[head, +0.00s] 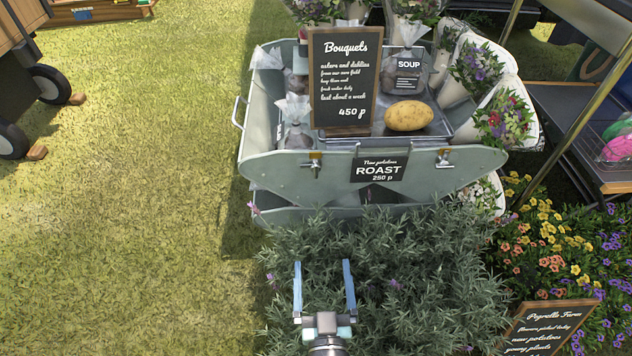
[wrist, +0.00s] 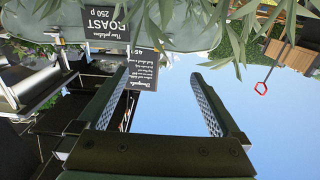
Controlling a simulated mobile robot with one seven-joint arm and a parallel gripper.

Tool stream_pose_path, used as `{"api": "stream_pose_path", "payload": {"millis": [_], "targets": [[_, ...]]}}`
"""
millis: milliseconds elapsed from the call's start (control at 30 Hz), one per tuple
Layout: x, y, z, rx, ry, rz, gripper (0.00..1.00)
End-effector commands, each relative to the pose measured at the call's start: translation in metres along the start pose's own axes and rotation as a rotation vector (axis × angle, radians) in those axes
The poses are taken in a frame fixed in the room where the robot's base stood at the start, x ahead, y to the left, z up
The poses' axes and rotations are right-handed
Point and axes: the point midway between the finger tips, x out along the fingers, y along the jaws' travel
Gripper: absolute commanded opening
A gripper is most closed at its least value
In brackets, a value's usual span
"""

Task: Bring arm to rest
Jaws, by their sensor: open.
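My gripper (head: 325,287) is open and empty in the head view, with its two blue fingers apart over the grey-green lavender bush (head: 420,265). It is in front of the pale green trough stall (head: 270,180) and apart from it. In the wrist view my gripper (wrist: 162,82) shows nothing between its fingers except sky and part of a sign behind. The wrist picture is upside down, with the stall's ROAST sign (wrist: 103,25) at the top and leaves hanging in front of the trough.
A Bouquets board (head: 343,75), a potato (head: 409,116) and a SOUP bag (head: 408,72) stand on the stall. Wrapped bouquets (head: 505,120) line its right side. A Peyrelle Farm board (head: 548,327) stands among flowers at lower right. The grass (head: 130,230) at left is clear.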

Motion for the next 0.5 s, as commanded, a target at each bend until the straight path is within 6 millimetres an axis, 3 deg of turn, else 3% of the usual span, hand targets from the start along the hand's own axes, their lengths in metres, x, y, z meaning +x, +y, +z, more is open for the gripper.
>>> {"api": "stream_pose_path", "payload": {"millis": [300,500], "targets": [[0.059,-0.001,-0.001,-0.001,0.006,-0.001,1.00],[0.086,0.000,-0.002,-0.001,0.004,0.000,1.00]]}}
